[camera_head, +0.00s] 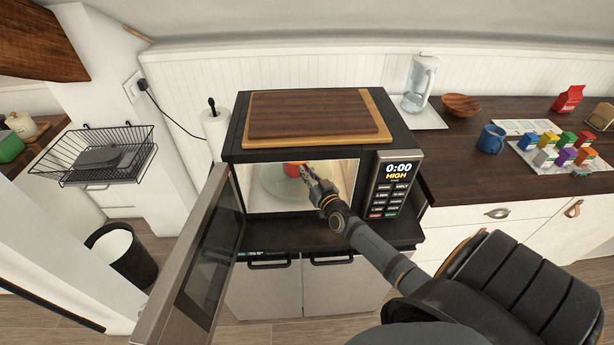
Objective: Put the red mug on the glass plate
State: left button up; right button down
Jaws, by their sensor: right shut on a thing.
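I cannot tell whether the mug touches the plate. My right gripper (307,172) reaches into the microwave opening from the right and is shut on the red mug. My left gripper is not in view.
The microwave door (205,262) stands open toward the front left. Cutting boards (315,115) lie on top of the microwave. A blue mug (491,139), a wooden bowl (461,104) and several small boxes stand on the right counter (455,165).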

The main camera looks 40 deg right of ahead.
jog(key=shift+r, duration=0.1)
jog(key=c, duration=1.4)
grip_release()
jog(key=shift+s, duration=0.15)
jog(key=shift+s+a, duration=0.1)
jog(key=shift+s, duration=0.3)
jog(key=s, duration=0.3)
jog(key=s+a+p, duration=0.1)
jog(key=s, duration=0.3)
jog(key=s+p, duration=0.1)
jog(key=s, duration=0.3)
jog(key=shift+a, duration=0.25)
